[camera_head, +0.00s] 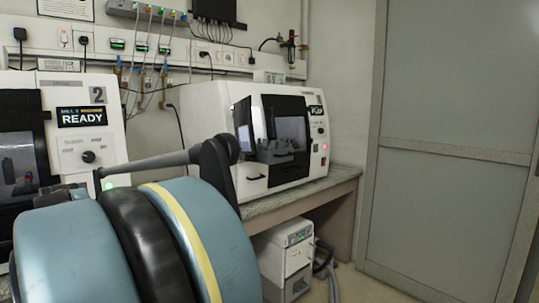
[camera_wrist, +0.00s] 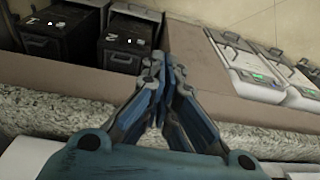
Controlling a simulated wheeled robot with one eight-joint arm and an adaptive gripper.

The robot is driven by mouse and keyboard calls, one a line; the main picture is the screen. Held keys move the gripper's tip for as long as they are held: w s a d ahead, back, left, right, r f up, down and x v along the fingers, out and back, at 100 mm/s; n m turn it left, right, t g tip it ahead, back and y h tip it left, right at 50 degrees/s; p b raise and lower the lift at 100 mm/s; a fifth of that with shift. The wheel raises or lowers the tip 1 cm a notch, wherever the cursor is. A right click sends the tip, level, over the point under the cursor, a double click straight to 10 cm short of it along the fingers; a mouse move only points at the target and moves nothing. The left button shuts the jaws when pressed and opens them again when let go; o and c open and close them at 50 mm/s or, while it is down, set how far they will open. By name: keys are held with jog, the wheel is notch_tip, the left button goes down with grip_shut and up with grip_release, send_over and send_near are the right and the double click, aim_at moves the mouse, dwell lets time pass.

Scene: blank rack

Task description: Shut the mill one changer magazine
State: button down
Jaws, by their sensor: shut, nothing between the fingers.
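A white mill (camera_head: 215,125) with a dark window and a small lit display stands on the bench in the middle of the head view. Its number is not readable, and no changer magazine can be made out for certain. A second white mill (camera_head: 115,100), marked 2 and reading READY, stands at the left, partly hidden by my arm. My gripper (camera_wrist: 163,68) is shut and empty in the wrist view, above the speckled bench edge. I cannot make out its fingers in the head view.
The bench (camera_head: 345,178) ends right of the middle mill. A white unit (camera_head: 285,262) with hoses stands below it. Black boxes (camera_wrist: 125,35) and white units (camera_wrist: 245,65) lie beyond the bench edge. A grey door (camera_head: 450,130) is at right.

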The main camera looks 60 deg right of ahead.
aim_at(276, 157)
jog(key=w+d+r+m+y, duration=0.1)
jog(key=d+r+m, duration=0.85)
jog(key=d, duration=0.65)
jog(key=d+r+m, duration=0.8)
jog(key=d+r, duration=0.3)
jog(key=d, duration=0.4)
jog(key=s+d+r+m+t+h, duration=0.15)
jog(key=s+d+r+m, duration=0.35)
jog(key=s+d, duration=0.5)
jog(key=s+d+r+m+t+h, duration=0.1)
jog(key=s+d+r+m+t, duration=0.2)
jog(key=s+d+m, duration=0.7)
jog(key=s+d+r+m+t+h, duration=0.15)
jog(key=s+d+r+m, duration=0.25)
jog(key=s+d, duration=0.65)
jog(key=shift+t+y, duration=0.4)
jog(key=shift+y, duration=0.1)
jog(key=shift+w+a+r+x, duration=0.1)
jog(key=shift+w+a+x, duration=0.1)
jog(key=shift+x, duration=1.55)
jog(key=shift+w+a+r+x, duration=0.1)
jog(key=shift+a+x, duration=0.1)
jog(key=shift+x, duration=1.6)
jog(key=shift+w+a+r+x, duration=0.1)
jog(key=shift+a+x, duration=0.1)
jog(key=shift+x, duration=1.55)
